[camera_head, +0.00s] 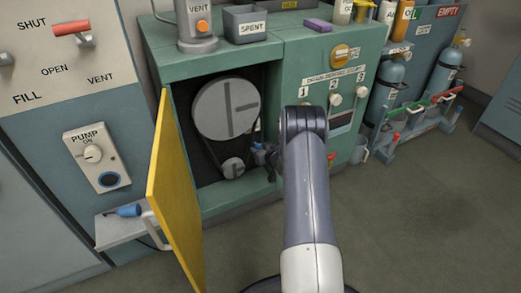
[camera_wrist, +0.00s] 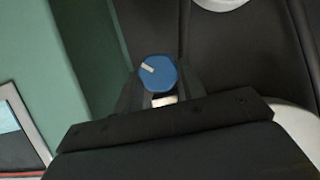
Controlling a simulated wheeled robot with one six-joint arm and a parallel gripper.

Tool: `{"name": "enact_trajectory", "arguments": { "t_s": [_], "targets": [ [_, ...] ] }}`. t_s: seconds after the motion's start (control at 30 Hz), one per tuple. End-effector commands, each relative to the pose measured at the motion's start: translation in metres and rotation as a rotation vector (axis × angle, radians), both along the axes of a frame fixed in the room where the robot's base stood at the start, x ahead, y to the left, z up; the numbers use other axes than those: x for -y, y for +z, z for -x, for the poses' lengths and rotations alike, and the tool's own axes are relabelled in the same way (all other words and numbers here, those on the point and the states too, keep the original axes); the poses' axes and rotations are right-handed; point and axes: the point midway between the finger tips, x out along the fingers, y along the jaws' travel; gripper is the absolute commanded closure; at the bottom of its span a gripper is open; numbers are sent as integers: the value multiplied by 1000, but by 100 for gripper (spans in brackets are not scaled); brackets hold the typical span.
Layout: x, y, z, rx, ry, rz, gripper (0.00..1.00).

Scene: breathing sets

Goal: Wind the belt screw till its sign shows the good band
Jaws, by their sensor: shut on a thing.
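The blue hexagonal knob of the belt screw (camera_wrist: 157,73) shows in the wrist view, with a pale mark pointing to its upper left. My gripper (camera_wrist: 158,96) is shut on it, with dark fingers on both sides and a white part just below. In the head view, my gripper (camera_head: 262,154) reaches into the open cabinet, beside the small lower pulley (camera_head: 233,168). A large grey pulley (camera_head: 226,109) sits above it, with a dark belt around both. I cannot make out the screw's sign or its good band in either view.
The yellow cabinet door (camera_head: 172,195) stands open on the left, close to the pulleys. The green cabinet's right front (camera_head: 300,75) with numbered knobs is beside my arm. A shelf (camera_head: 120,226) with a blue-handled tool is at lower left. Floor on the right is clear.

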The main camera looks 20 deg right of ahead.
Motion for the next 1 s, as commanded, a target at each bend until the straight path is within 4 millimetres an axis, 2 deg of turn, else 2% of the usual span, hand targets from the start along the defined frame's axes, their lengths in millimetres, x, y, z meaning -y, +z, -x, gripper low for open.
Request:
{"name": "enact_trajectory", "arguments": {
  "t_s": [0.1,0.47,1.0],
  "targets": [
    [0,0,0,0,0,0,84],
    [2,3,0,-3,-1,-80,84],
    [6,-1,0,-17,0,-492,84]
  ]
}}
